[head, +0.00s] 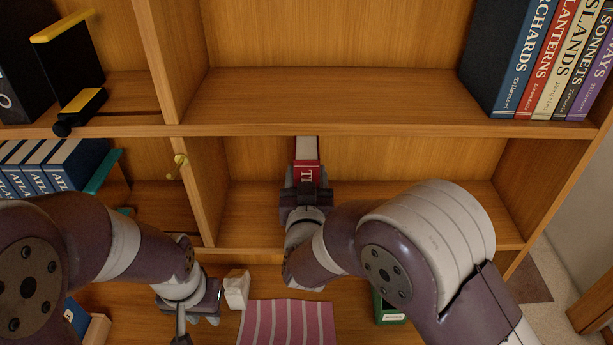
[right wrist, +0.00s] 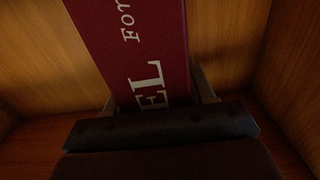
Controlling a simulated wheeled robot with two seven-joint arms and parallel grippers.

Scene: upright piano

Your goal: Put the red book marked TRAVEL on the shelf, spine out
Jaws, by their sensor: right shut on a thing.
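The red book (head: 307,172) is inside the lower middle shelf compartment (head: 250,215), its pale page edges at the top and its lettered spine toward me. My right gripper (head: 306,190) is shut on the spine end of the book and hides its lower part. In the right wrist view the book (right wrist: 135,45) shows the letters "EL" between the fingers of the right gripper (right wrist: 158,98). Whether the book's bottom touches the shelf is hidden. My left gripper (head: 192,318) is low, in front of the shelves, apart from the book; its fingers are unclear.
The upper shelf board (head: 330,95) overhangs the compartment. A divider (head: 200,195) bounds it at left. Several books (head: 545,60) stand above right; blue books (head: 50,165) stand lower left. A white object (head: 237,288), striped pink cloth (head: 288,322) and green box (head: 387,310) lie in front.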

